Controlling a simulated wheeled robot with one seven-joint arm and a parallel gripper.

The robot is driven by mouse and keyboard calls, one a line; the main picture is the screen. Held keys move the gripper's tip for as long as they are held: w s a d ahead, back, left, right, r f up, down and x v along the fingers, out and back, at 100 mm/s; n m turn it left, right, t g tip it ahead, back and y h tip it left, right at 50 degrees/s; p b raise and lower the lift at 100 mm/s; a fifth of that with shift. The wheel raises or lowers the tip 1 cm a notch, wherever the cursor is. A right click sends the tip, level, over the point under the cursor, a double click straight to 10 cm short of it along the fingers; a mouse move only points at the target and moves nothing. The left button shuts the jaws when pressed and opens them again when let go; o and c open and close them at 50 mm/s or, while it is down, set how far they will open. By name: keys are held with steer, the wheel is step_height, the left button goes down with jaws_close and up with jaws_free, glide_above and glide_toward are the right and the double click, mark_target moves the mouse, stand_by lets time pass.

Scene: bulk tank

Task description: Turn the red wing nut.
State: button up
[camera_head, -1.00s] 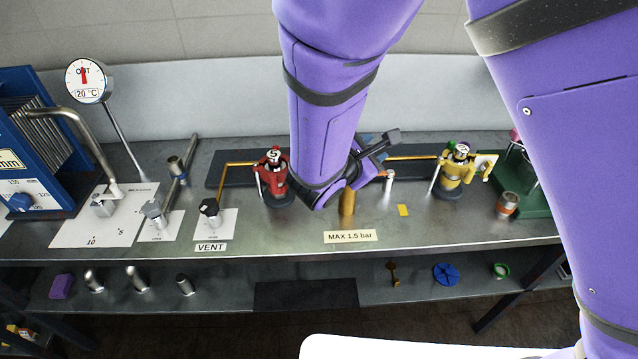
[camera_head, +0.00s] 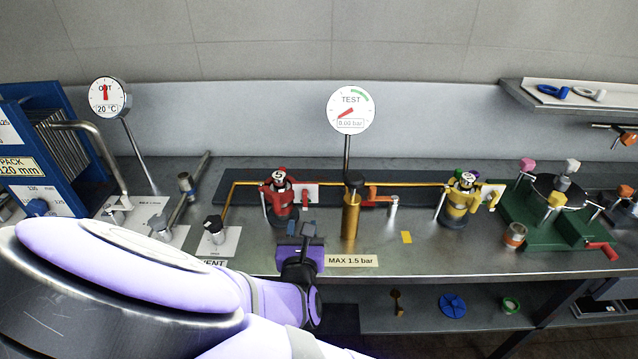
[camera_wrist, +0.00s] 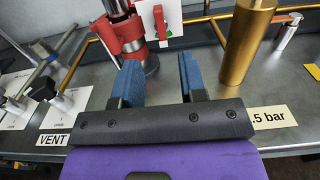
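A red valve body (camera_head: 279,196) stands on the bench, left of the brass cylinder. At its right side a small upright red piece, seemingly the red wing nut (camera_head: 305,197), sits in front of a white plate. The wing nut also shows at the top of the wrist view (camera_wrist: 160,22), beyond my fingers. My gripper (camera_head: 300,230) is just in front of and below the red valve, pointing toward it. In the wrist view my gripper (camera_wrist: 161,80) has its two blue fingers apart, with only bench between them. It touches neither valve nor wing nut.
The brass cylinder (camera_head: 351,216) stands close on the right, under a TEST gauge (camera_head: 352,110) reading 0.00 bar. The vent knob (camera_head: 214,227) is to the left. A yellow valve (camera_head: 460,200) and green fixture (camera_head: 535,225) are farther right. A brass pipe runs behind.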

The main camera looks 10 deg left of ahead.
mark_target(305, 200)
steer(key=x, duration=0.9)
jaws_close()
